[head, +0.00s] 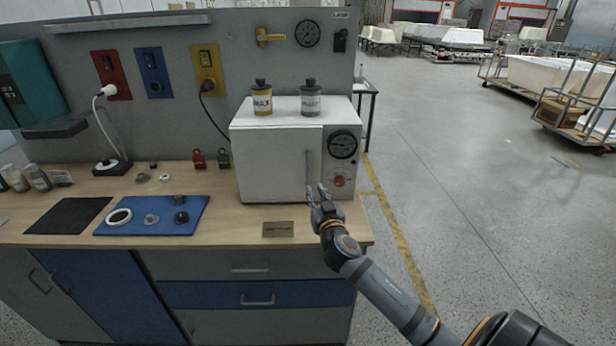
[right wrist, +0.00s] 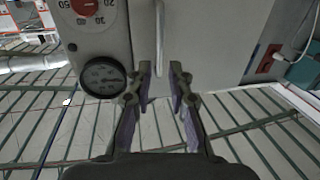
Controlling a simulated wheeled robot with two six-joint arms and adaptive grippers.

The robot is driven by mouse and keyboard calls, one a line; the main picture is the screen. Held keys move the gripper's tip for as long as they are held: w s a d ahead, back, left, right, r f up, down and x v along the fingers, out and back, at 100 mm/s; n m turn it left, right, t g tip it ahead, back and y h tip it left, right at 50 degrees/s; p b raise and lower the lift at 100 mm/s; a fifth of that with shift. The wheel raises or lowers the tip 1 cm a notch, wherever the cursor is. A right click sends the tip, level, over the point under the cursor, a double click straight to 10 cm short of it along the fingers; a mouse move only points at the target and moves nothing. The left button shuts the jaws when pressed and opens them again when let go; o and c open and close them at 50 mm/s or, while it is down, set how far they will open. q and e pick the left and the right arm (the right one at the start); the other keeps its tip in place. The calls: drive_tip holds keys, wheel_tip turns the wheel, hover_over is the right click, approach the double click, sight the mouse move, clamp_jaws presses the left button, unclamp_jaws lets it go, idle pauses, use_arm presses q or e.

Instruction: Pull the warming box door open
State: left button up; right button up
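The warming box (head: 262,116) is a white box on the workbench, with its front door (head: 272,165) shut. A vertical grey bar handle (head: 308,168) runs near the door's right edge. My right gripper (head: 316,190) is at the handle's lower end, in front of the box. In the right wrist view, the handle (right wrist: 160,35) stands in line with the gap between the open fingers (right wrist: 160,75). I cannot tell whether the fingers touch it. My left gripper is not in view.
A dial gauge (head: 343,145) and a red knob (head: 339,181) sit right of the door. Two bottles, one yellow-labelled (head: 262,100) and one grey (head: 310,100), stand on the box. A small plate (head: 278,229) lies on the bench before it. A blue mat (head: 150,226) lies left.

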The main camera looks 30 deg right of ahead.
sight(308, 176)
drive_tip(key=p+x, duration=0.2)
drive_tip(key=x, duration=0.7)
drive_tip(key=shift+p, duration=0.35)
drive_tip(key=shift+w+d+f, duration=0.1)
drive_tip(key=shift+w+d, duration=0.15)
drive_tip(key=shift+w, duration=0.4)
clamp_jaws()
drive_tip(key=shift+f, duration=0.1)
